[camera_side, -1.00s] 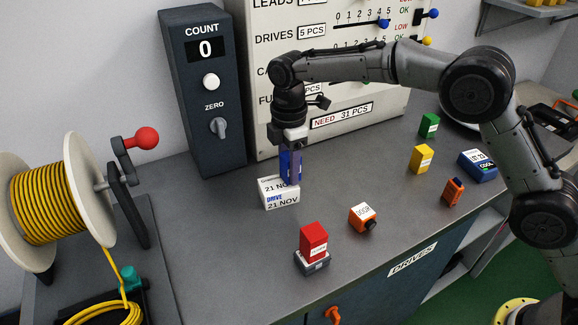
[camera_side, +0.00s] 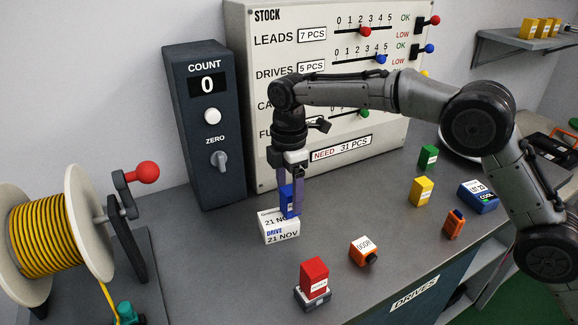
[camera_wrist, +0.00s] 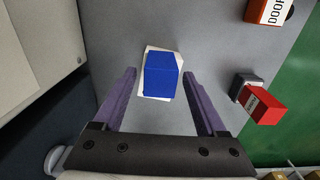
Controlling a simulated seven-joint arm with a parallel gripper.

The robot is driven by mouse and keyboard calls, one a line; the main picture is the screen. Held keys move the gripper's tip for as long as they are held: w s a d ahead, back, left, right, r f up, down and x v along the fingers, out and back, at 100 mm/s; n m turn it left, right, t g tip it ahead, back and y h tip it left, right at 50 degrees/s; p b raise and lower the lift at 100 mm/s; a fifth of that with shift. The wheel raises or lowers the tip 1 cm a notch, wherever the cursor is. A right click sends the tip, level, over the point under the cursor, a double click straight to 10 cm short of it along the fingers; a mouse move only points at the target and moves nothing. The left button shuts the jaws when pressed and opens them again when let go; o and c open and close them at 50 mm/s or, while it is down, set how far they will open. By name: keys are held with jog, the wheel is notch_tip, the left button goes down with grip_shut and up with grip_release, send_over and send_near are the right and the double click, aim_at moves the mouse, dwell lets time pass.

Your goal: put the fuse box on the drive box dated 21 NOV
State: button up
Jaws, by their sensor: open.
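The white drive box (camera_side: 284,235) reads DRIVE 21 NOV and stands on the grey bench. The wrist view shows gaps between the box and both fingers (camera_wrist: 160,78).
A red box (camera_side: 314,274) on a grey base and an orange DOOR box (camera_side: 362,251) stand to the right, nearer the front. Yellow (camera_side: 420,192), green (camera_side: 428,157) and blue (camera_side: 478,195) boxes stand farther right. The counter tower (camera_side: 206,140) and stock board (camera_side: 330,90) rise behind.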

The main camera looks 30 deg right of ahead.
aim_at(289, 190)
notch_tip(289, 190, up, 10)
jog(key=shift+f, duration=0.2)
jog(key=s+d+r+m+t, duration=0.1)
jog(key=s+d+r+m, duration=0.35)
jog(key=s+d, duration=0.25)
jog(key=s+d+r+m+t, duration=0.2)
jog(key=s+d+r+m, duration=0.25)
jog(key=s+d, duration=0.3)
jog(key=s+d+f+m+t, duration=0.1)
jog(key=s+d+f+m, duration=0.1)
jog(key=s, duration=0.5)
jog(key=s+d+f+m, duration=0.3)
jog(key=s+f+m, duration=0.1)
jog(key=s, duration=0.2)
jog(key=s+d+f+m+t, duration=0.1)
jog(key=s+d+f+m, duration=0.2)
jog(key=s, duration=0.4)
jog(key=shift+s+d+f+t, duration=0.2)
jog(key=shift+s+f+t, duration=0.1)
jog(key=shift+f, duration=0.25)
